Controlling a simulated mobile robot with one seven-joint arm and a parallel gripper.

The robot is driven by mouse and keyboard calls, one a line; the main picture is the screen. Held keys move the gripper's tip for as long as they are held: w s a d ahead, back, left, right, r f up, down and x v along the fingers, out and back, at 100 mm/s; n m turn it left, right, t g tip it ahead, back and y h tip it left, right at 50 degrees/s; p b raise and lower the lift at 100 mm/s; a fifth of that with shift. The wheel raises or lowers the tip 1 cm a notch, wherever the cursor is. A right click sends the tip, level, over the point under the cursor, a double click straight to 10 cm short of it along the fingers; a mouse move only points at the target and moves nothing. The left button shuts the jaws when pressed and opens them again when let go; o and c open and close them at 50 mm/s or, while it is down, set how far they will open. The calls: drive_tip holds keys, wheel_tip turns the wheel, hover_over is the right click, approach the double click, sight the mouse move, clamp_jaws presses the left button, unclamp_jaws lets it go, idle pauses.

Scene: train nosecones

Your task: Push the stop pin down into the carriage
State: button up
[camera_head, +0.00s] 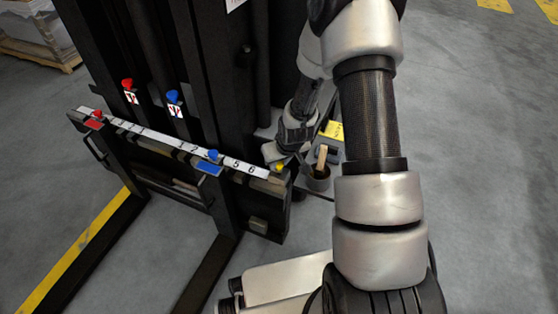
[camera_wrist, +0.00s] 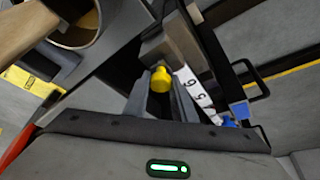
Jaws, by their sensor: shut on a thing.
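The stop pin (camera_head: 279,168) has a yellow head and stands at the right end of the forklift carriage (camera_head: 266,212), past the 6 on the white number strip (camera_head: 228,162). In the wrist view the yellow stop pin (camera_wrist: 160,79) shows between the fingers. My gripper (camera_wrist: 161,98) is shut on it; in the head view my gripper (camera_head: 277,158) is at the carriage's right end. The pin's shaft and how deep it sits are hidden.
A blue knob (camera_head: 212,154) and a red knob (camera_head: 97,114) sit along the carriage top. Another red knob (camera_head: 127,84) and blue knob (camera_head: 173,96) are on the mast. A cup (camera_head: 318,178) with a wooden handle stands right of the carriage.

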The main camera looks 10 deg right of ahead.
drive_tip(key=shift+f, duration=0.6)
drive_tip(key=o, duration=1.1)
drive_tip(key=shift+r, duration=0.15)
drive_tip(key=p+v, duration=0.5)
drive_tip(key=v, duration=1.2)
drive_tip(key=shift+r, duration=0.1)
drive_tip(key=shift+r, duration=0.1)
